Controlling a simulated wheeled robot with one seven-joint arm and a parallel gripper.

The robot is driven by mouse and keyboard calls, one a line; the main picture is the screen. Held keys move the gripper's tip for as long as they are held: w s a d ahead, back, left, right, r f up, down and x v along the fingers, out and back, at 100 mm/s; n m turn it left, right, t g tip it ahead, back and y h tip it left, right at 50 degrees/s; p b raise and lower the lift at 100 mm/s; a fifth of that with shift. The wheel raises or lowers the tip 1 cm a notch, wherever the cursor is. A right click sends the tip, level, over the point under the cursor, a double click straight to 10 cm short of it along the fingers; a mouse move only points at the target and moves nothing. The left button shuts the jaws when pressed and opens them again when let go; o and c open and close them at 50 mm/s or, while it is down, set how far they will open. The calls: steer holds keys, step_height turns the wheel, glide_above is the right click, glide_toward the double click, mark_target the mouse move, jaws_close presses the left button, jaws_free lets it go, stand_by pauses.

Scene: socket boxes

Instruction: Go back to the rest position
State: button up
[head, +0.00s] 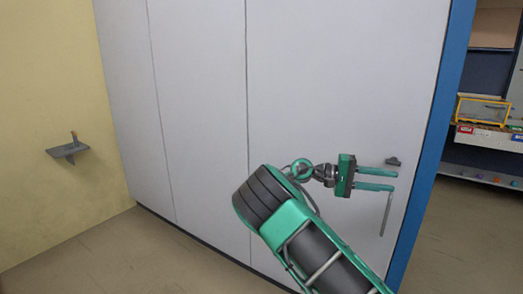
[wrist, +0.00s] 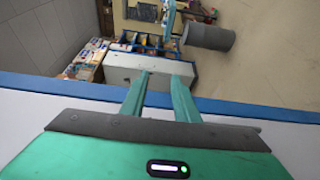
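My gripper (head: 378,180) is in the head view in front of a tall light grey panel wall (head: 200,120), close to its blue right edge. Its two green fingers point right and stand apart with nothing between them. In the wrist view my gripper (wrist: 160,78) also shows both fingers apart and empty. The fingers reach over a blue edge in that picture. A dark handle (head: 393,161) and a thin grey bar (head: 386,214) are on the panel near the fingers. I cannot tell whether a finger touches them.
A blue post (head: 432,140) ends the panel on the right. Beyond it are shelves with a yellow-framed box (head: 482,109). A small grey shelf (head: 68,150) sticks out of the yellow wall. The wrist view shows a grey cylinder (wrist: 209,36) and shelving. Floor at left is clear.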

steer(key=s+d+f+m+g+y, duration=0.1)
steer(key=s+d+y, duration=0.25)
steer(key=d, duration=0.35)
steer(key=s+d+f+y, duration=0.2)
steer(key=s+d, duration=0.2)
steer(key=d, duration=0.2)
steer(key=s+d+f+m+y, duration=0.1)
steer(key=s+d+y, duration=0.1)
steer(key=s, duration=0.3)
steer(key=s+d+f+y, duration=0.2)
steer(key=s+y, duration=0.1)
steer(key=s, duration=0.2)
steer(key=s+a+t+y, duration=0.1)
steer(key=s+a+y, duration=0.1)
steer(key=s+a, duration=0.2)
steer(key=s+a+f+m+t+y, duration=0.1)
steer(key=s+a, duration=0.4)
steer(key=s, duration=0.6)
steer(key=s+a+m+t+y, duration=0.1)
steer(key=s+a+t+y, duration=0.2)
steer(key=s, duration=0.4)
steer(key=shift+s+a+f+y, duration=0.25)
steer(key=shift+a+y, duration=0.2)
steer(key=shift+a, duration=0.4)
steer(key=shift+w+f, duration=0.2)
steer(key=shift+w, duration=0.35)
